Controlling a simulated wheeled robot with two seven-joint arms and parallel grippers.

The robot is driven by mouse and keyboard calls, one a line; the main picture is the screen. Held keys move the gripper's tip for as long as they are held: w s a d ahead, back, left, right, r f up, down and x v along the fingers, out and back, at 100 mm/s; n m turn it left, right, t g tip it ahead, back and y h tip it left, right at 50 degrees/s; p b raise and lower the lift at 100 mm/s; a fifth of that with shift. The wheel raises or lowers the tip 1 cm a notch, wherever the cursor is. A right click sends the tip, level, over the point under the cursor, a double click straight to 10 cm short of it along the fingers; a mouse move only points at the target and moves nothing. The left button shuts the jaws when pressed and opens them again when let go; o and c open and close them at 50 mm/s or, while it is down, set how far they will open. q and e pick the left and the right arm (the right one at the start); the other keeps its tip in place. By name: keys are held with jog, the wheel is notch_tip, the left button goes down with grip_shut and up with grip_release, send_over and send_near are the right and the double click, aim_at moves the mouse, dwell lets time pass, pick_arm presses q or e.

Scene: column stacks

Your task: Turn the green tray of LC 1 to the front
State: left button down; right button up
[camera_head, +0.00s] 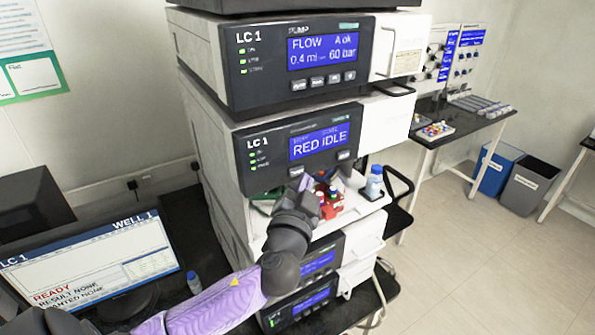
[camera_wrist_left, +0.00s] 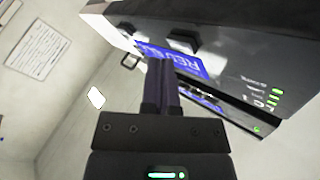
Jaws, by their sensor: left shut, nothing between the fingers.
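The LC 1 sampler module (camera_head: 260,152) is the second box of the stack; its screen (camera_head: 320,142) reads RED IDLE. Below it is an open bay with red pieces and small bottles (camera_head: 332,200) at the front. A sliver of green (camera_head: 262,207) shows at the bay's left, mostly hidden by my arm; I cannot tell if it is the green tray. My left gripper (camera_head: 304,184) is shut and empty, at the module's lower edge just under the screen. In the left wrist view its closed fingers (camera_wrist_left: 160,82) overlap the blue screen (camera_wrist_left: 185,62); contact cannot be told.
The LC 1 pump (camera_head: 300,60) sits above, and more modules (camera_head: 318,262) sit below. A blue-capped bottle (camera_head: 374,184) stands at the bay's right. A monitor (camera_head: 90,262) reading READY is at left. Clear floor (camera_head: 460,260) lies to the right.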

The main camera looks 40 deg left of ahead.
pick_arm(q)
jog(key=shift+a, duration=0.1)
dwell(0.4)
jog(key=shift+w+a, duration=0.2)
jog(key=shift+a, duration=0.1)
jog(key=shift+w+a+b, duration=0.15)
jog(key=shift+a+b, duration=0.2)
jog(key=shift+a, duration=0.05)
dwell(0.6)
jog(key=shift+d, duration=0.1)
jog(key=shift+s+d, duration=0.35)
jog(key=shift+d, duration=0.35)
jog(key=shift+s+d, duration=0.3)
jog(key=shift+d, duration=0.45)
jog(key=shift+s+d, duration=0.35)
jog(key=shift+d, duration=0.45)
jog(key=shift+s+d, duration=0.3)
jog(key=shift+d, duration=0.45)
dwell(3.1)
